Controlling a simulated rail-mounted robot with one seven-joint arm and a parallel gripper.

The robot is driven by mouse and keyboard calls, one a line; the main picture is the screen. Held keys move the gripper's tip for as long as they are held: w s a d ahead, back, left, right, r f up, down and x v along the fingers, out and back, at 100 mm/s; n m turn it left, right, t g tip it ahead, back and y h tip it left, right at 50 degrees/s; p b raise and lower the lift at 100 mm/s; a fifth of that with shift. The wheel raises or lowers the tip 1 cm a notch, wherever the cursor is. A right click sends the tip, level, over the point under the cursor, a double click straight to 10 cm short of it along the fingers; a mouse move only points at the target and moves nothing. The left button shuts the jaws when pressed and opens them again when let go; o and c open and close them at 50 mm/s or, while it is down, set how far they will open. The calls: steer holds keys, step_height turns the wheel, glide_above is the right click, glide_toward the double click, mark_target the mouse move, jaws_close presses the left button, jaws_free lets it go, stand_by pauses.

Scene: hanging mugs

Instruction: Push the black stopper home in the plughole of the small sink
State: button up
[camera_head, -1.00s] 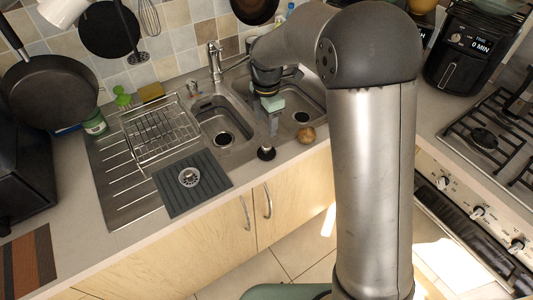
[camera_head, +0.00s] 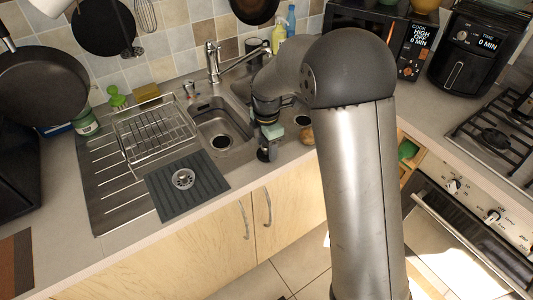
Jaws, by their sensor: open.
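The small sink (camera_head: 208,112) is the left basin, to the left of my gripper. Its plughole (camera_head: 222,142) shows as a dark, uncovered hole in the basin floor.
A round brown item (camera_head: 306,136) sits right of my gripper. A wire rack (camera_head: 155,135), a dark mat (camera_head: 165,198) with a metal strainer (camera_head: 183,179), and a tap (camera_head: 212,62) are nearby.

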steer(key=c, duration=1.1)
steer(key=shift+r+p, duration=1.3)
steer(key=shift+r, duration=0.8)
steer(key=shift+f, duration=0.1)
steer(key=shift+n, duration=0.5)
steer(key=w+a+f+p, duration=0.1)
steer(key=w+a+f, duration=0.1)
steer(key=w+a, duration=0.3)
steer(key=w+a+f+p, duration=0.1)
steer(key=w+a+f, duration=0.2)
steer(key=w+a, duration=0.2)
steer(key=w+a+f+p, duration=0.1)
steer(key=w+a+f, duration=0.2)
steer(key=w+a, duration=0.3)
steer(key=shift+a, duration=0.6)
steer(key=shift+w+f+b, duration=0.1)
steer(key=shift+f+b, duration=1.8)
steer(key=shift+f, duration=1)
